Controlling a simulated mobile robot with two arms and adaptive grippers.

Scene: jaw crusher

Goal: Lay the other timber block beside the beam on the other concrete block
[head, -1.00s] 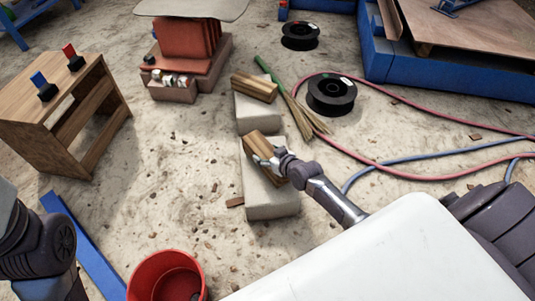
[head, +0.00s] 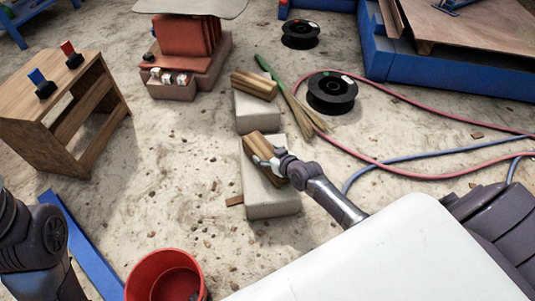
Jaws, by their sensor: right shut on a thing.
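A near concrete block (head: 271,200) and a far concrete block (head: 250,119) stand in line on the ground. One timber block (head: 255,84) lies on top of the far concrete block. Another timber block (head: 257,143) is at the top of the near concrete block, and my right gripper (head: 270,163) is shut on it; the fingers hide part of it. I cannot tell whether this timber touches the concrete. A blue beam (head: 84,245) lies on the ground at the lower left. My left arm shows at the left edge, but its gripper is out of view.
A red bucket (head: 160,270) stands at the bottom. A broom (head: 291,100) lies beside the far concrete block. A black reel (head: 331,92) and a red hose (head: 400,169) lie to the right. A wooden stand (head: 85,118) is at the left. Ground between is mostly clear.

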